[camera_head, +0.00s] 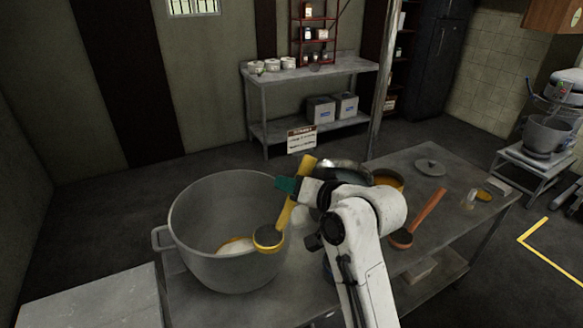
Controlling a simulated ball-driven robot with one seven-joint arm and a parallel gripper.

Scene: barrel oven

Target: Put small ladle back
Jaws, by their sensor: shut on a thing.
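A yellow-handled ladle (298,199) with a dark-faced, yellow-rimmed cup hangs tilted, handle up and cup down, at the right side of the large grey pot (195,210). My gripper (287,184), with teal fingers, is shut on its handle. The ladle's cup overlaps the pot's right wall in the picture; I cannot tell whether they touch. A second ladle (429,212), with an orange-red handle and a dark cup, lies to the right of my arm on the metal table (455,240). From this one view I cannot tell which ladle is the small one.
The large pot holds something pale (236,247). Behind my arm are a metal bowl (343,168) and a container with orange contents (388,178). A round lid (430,167) and small items lie on the table's right part. A mixer (550,125) stands at far right.

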